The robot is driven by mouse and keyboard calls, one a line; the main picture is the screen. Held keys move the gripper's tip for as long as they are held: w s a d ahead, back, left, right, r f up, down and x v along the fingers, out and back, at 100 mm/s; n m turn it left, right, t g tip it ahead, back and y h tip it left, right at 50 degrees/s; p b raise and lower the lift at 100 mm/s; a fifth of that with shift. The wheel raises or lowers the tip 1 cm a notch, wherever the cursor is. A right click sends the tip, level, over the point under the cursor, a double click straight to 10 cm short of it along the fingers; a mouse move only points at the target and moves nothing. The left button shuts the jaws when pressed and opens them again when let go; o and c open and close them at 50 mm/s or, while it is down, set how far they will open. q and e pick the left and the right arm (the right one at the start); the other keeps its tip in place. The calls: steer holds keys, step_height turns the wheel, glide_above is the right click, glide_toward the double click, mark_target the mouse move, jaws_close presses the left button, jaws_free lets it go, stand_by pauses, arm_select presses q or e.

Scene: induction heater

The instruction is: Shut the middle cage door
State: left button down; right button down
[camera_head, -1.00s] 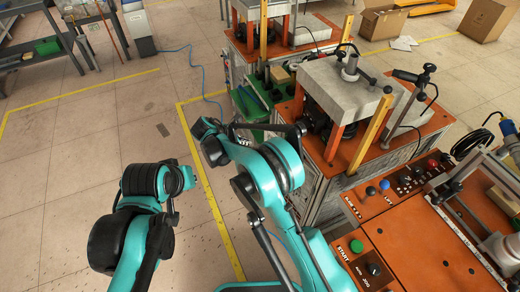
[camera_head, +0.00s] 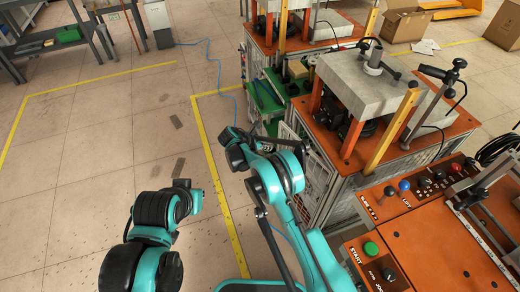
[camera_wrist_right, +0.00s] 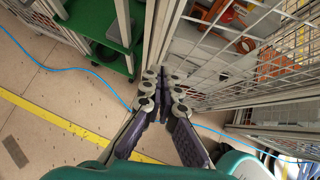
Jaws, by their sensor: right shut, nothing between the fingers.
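The middle cage (camera_head: 322,208), with pale mesh sides, stands under an orange-topped press station. In the right wrist view a white mesh panel, seemingly the cage door (camera_wrist_right: 268,88), stands at an angle to an aluminium post (camera_wrist_right: 156,35). I cannot tell exactly how far it is open. My right gripper (camera_head: 292,146) is beside the cage front, partly hidden by its own arm. In the right wrist view my right gripper (camera_wrist_right: 163,90) is shut and empty, its tips close to the post and mesh; contact is unclear.
A green shelf trolley (camera_wrist_right: 95,35) stands beside the cage. A blue hose (camera_wrist_right: 85,70) lies across the floor. An orange control panel with a green start button (camera_head: 370,249) is at lower right. Floor left of the yellow line (camera_head: 215,175) is clear.

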steer(key=shift+w+d+r+b, duration=0.1)
steer(key=shift+w+d+b, duration=0.1)
steer(key=shift+w+d, duration=0.35)
steer(key=shift+w+d+b, duration=0.2)
steer(key=shift+w+d, duration=0.15)
steer(key=shift+d, duration=0.4)
arm_select(q)
steer(key=shift+f, duration=0.65)
arm_select(e)
steer(key=w+d, duration=0.1)
steer(key=d, duration=0.1)
steer(key=w+d, duration=0.2)
steer(key=shift+w+d, duration=0.25)
steer(key=shift+d, duration=0.05)
